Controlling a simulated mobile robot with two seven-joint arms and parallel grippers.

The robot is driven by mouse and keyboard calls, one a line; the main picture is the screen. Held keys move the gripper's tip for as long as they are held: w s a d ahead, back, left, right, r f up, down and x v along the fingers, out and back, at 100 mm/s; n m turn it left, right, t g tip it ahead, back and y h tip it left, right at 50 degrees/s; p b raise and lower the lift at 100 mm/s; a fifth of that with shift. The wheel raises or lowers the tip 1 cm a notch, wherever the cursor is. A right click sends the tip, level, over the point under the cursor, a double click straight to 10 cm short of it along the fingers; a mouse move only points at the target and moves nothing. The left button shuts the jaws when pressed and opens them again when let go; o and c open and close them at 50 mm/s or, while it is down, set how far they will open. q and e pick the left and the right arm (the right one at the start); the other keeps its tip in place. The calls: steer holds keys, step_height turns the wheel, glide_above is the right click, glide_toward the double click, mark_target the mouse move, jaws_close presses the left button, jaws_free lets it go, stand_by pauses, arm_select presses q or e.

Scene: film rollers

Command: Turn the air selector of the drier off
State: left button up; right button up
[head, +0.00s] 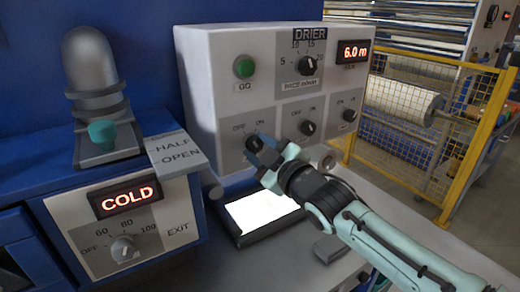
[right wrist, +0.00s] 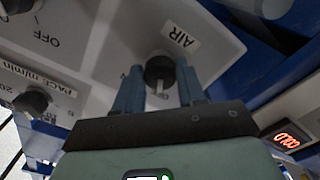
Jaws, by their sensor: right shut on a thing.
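The drier (head: 200,85) is a pale box with a grey front panel of dark knobs. Its air selector (head: 254,143) is the lower left knob, below OFF and ON marks. My right gripper (head: 263,152) is shut on it and covers part of it. In the right wrist view the air selector (right wrist: 159,70) sits between the two blue fingers of my right gripper (right wrist: 158,88), beside the AIR label (right wrist: 181,36). A pale pointer mark shows on the knob there, but the fingers hide its OFF and ON marks. My left gripper is in neither view.
Two similar selectors, a middle one (head: 307,128) and a right one (head: 349,115), share the row. Above are a pace knob (head: 307,66), a green button (head: 244,68) and a red 6.0 display (head: 356,51). A bright lit pad (head: 262,211) lies below the panel.

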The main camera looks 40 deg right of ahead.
steer(key=shift+f, duration=0.15)
steer(key=o, duration=1.1)
steer(key=shift+c, duration=0.2)
steer(key=s+a, duration=0.1)
steer(key=s, duration=1.2)
steer(key=shift+s+a, duration=0.15)
steer(key=shift+a, duration=0.1)
